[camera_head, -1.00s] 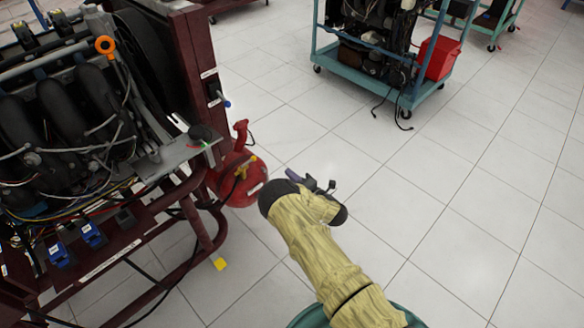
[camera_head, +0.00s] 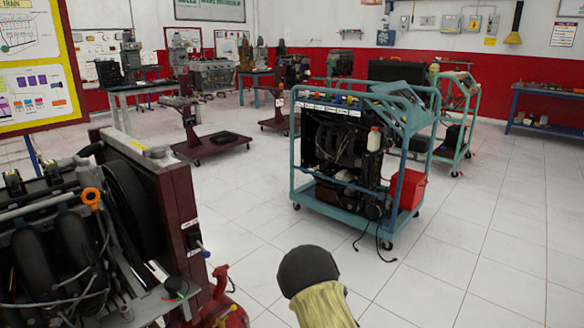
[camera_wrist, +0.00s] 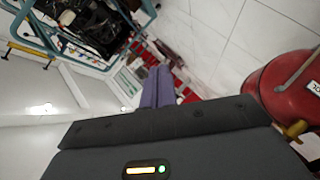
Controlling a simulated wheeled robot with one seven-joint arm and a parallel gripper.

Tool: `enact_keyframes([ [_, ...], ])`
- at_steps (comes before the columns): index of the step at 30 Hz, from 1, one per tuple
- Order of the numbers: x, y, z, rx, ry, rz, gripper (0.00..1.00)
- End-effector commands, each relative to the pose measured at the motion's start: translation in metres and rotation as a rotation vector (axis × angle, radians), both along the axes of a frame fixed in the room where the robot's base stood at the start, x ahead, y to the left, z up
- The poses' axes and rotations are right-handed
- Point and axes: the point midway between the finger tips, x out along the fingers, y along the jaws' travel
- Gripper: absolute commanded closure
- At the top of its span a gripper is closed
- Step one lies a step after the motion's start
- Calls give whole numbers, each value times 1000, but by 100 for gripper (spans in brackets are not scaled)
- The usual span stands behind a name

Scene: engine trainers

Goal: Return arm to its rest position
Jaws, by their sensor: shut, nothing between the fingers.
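My arm, in a yellow sleeve (camera_head: 325,304) with a dark rounded joint (camera_head: 307,268), rises from the bottom edge of the head view. My gripper is hidden in that view. In the wrist view my gripper (camera_wrist: 158,72) shows two purple fingers side by side, pressed together with nothing between them. The fingers point out over open space, toward the room. A red rounded tank (camera_wrist: 285,88) stands at the right of the wrist view, apart from the fingers. It also shows in the head view (camera_head: 226,308) at the bottom, left of my arm.
A dark-red engine stand (camera_head: 178,200) fills the left side, close to the arm. A teal engine cart (camera_head: 335,203) with a red bin (camera_head: 408,188) stands ahead, its cables on the floor. Bare tiled floor (camera_head: 480,270) lies to the right.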

Motion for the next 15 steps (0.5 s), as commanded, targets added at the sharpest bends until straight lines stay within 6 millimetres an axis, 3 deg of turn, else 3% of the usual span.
enact_keyframes([
  [1,-6,-10,12,50,39,-57,100],
  [6,-39,-34,35,208,193,-223,100],
  [15,-124,-52,77,459,455,-469,100],
])
